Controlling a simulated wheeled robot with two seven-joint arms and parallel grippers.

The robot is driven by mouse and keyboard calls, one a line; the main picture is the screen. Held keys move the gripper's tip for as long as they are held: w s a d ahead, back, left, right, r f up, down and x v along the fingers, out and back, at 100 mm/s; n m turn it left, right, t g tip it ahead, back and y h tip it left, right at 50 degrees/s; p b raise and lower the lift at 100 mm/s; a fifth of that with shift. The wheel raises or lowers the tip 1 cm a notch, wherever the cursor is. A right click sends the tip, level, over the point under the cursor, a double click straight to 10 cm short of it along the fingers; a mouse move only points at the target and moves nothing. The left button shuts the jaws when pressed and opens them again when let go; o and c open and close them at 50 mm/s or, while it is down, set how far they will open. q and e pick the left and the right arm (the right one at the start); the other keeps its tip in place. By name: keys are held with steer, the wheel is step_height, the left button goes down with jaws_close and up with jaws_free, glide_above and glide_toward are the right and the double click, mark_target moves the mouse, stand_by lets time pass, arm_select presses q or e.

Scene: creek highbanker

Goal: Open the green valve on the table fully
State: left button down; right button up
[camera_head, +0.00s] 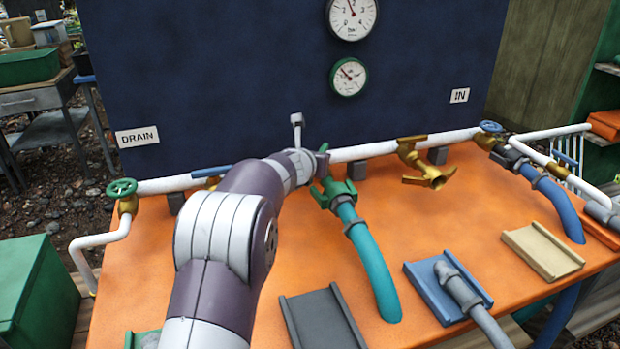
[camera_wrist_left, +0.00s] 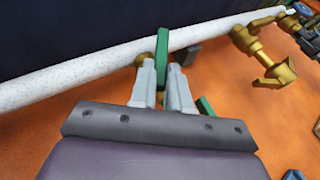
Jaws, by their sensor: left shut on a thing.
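A green valve body (camera_head: 337,192) sits on the white pipe at the middle of the orange table, with a teal hose below it. In the left wrist view its green lever handle (camera_wrist_left: 181,42) stands up between the two grey fingers of my left gripper (camera_wrist_left: 161,84), which are shut on it. In the head view my left arm covers the fingers and most of the handle. A green handwheel (camera_head: 122,188) sits on a brass valve at the left end of the pipe, by the DRAIN sign. My right gripper is in neither view.
A brass tap (camera_head: 425,165) stands right of the green valve, and a blue handwheel (camera_head: 491,126) is farther right. The navy panel (camera_head: 230,80) carrying two gauges rises behind the pipe. Grey (camera_head: 322,322), blue (camera_head: 425,285) and tan (camera_head: 541,250) trays lie in front.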

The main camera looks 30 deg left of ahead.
arm_select(q)
steer(key=n+y+b, duration=0.1)
steer(key=d+n+g+y, duration=0.1)
steer(key=n+y+b, duration=0.1)
steer(key=y, duration=0.1)
steer(key=shift+w+d+r+n+b, duration=0.1)
steer(key=shift+w+d+n+b, duration=0.2)
steer(key=shift+w+b, duration=0.1)
steer(key=shift+w+d+r+n+g+y, duration=0.2)
steer(key=shift+n+g+y, duration=0.5)
steer(key=shift+w+d+n+g+y+p, duration=0.15)
steer(key=shift+n+g+y+p, duration=0.15)
steer(key=shift+n+g+y, duration=0.15)
steer(key=shift+w+d+n+g+y+p, duration=0.1)
steer(key=shift+n+g+y+p, duration=0.25)
steer(key=shift+n, duration=0.2)
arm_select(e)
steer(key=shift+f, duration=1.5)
arm_select(q)
steer(key=shift+r, duration=0.15)
steer(key=c, duration=1.4)
jaws_free()
steer(key=o, duration=0.3)
steer(key=shift+a, duration=0.1)
steer(key=shift+w+f, duration=0.1)
steer(key=shift+f, duration=0.2)
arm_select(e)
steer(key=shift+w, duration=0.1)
